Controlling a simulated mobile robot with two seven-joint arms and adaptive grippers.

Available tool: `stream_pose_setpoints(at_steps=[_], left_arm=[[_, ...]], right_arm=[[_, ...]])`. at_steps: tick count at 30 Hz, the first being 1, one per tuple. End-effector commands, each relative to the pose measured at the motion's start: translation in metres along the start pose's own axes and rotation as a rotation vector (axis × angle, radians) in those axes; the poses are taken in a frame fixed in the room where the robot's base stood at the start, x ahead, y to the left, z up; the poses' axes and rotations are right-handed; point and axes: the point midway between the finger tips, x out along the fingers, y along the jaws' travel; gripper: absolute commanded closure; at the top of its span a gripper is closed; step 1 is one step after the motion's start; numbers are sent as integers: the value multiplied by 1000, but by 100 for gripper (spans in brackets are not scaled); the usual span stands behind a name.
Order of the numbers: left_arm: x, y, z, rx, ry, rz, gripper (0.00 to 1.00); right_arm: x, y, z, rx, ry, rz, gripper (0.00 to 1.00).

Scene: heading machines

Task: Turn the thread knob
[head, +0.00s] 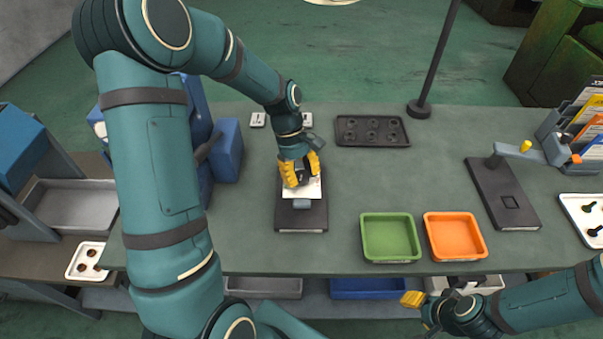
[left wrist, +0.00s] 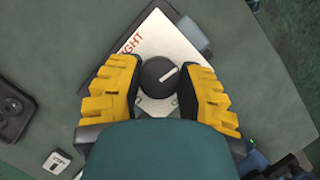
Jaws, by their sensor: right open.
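The thread knob is a dark round knob (left wrist: 159,77) with a white pointer line aimed to the upper right in the left wrist view. It sits on a white plate (left wrist: 190,42) whose printed lettering is partly covered; "GHT" shows. In the head view the white plate (head: 313,188) lies on a dark base on the table. My left gripper (head: 301,171) is over the plate, with one yellow finger on each side of the knob, very close to it. I cannot tell whether the fingers touch it. My right gripper (head: 414,302) is open at the front table edge, away from the knob.
A green tray (head: 390,257) and an orange tray (head: 455,254) stand right of the knob's base. A black tray with round recesses (head: 343,141) lies behind. A dark stand (head: 488,190) is at the right. The table between the black tray and the stand is clear.

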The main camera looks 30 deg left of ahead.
Motion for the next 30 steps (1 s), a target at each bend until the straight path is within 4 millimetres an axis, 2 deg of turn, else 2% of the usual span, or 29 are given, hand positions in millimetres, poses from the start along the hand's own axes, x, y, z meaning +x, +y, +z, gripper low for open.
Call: stream_pose_setpoints(at_steps=[14, 20, 30], left_arm=[[0, 0, 1, 56, -2, -26, 98], [0, 0, 1, 171, -4, -75, 98], [1, 0, 2, 461, -5, -196, 98]], right_arm=[[-4, -1, -1, 0, 0, -1, 53], [-12, -4, -2, 0, 0, -2, 53], [-25, -8, -3, 0, 0, -5, 53]])
